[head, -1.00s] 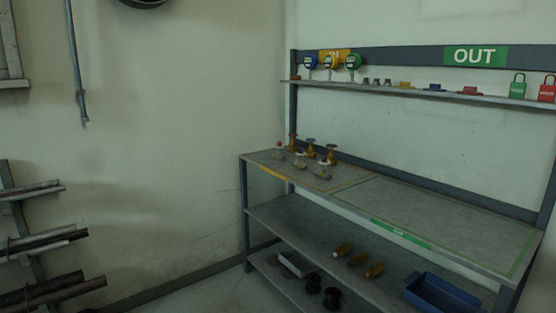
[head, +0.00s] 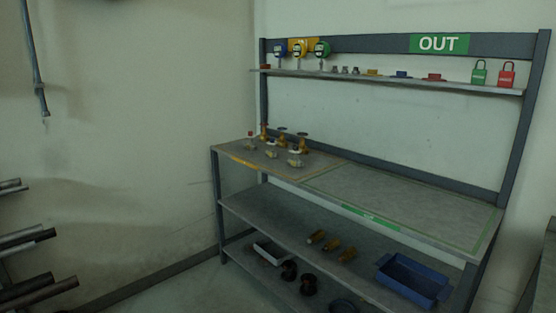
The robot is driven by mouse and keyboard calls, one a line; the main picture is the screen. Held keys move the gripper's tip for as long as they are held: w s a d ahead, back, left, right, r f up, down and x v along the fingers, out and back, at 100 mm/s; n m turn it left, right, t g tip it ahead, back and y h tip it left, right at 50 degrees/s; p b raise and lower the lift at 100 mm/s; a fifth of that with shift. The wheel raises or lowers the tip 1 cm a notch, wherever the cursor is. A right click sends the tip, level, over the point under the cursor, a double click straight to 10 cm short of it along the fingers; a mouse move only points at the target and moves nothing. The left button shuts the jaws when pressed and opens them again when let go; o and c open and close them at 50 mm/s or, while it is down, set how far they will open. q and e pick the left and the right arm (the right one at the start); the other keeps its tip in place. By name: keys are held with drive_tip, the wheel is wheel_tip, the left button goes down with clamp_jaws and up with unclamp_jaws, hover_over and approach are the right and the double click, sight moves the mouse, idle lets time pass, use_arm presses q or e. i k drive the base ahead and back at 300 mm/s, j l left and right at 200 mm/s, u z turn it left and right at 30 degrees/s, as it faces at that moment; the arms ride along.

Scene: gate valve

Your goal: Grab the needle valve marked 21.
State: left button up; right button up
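Several small valves stand in a cluster on the left part of the workbench top (head: 400,202). The back ones are brass-coloured, such as the valve with a dark handle (head: 303,143). The front ones are paler, such as the valve at the front right (head: 295,158) and the one with a red top at the left (head: 250,142). Any number markings are too small to read, so I cannot tell which is marked 21. Neither of my grippers is in the head view.
The upper shelf holds round gauges (head: 299,48), a green padlock (head: 479,73) and a red padlock (head: 507,75). An OUT sign (head: 439,44) hangs above. A blue bin (head: 412,280) and brass fittings (head: 331,245) are on lower shelves. Pipes (head: 30,289) stick out at left.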

sight(272, 153)
drive_tip(key=i+j+z, duration=0.1)
drive_tip(key=i, duration=0.35)
drive_tip(key=i+j, duration=0.15)
drive_tip(key=i, duration=0.35)
drive_tip(key=i+j+z, duration=0.15)
drive_tip(key=i, duration=0.3)
drive_tip(key=i+j+z, duration=0.1)
drive_tip(key=i, duration=0.35)
drive_tip(key=i+j, duration=0.3)
drive_tip(key=i, duration=0.15)
drive_tip(key=i+j+z, duration=0.15)
drive_tip(key=i, duration=0.3)
drive_tip(key=j, duration=0.1)
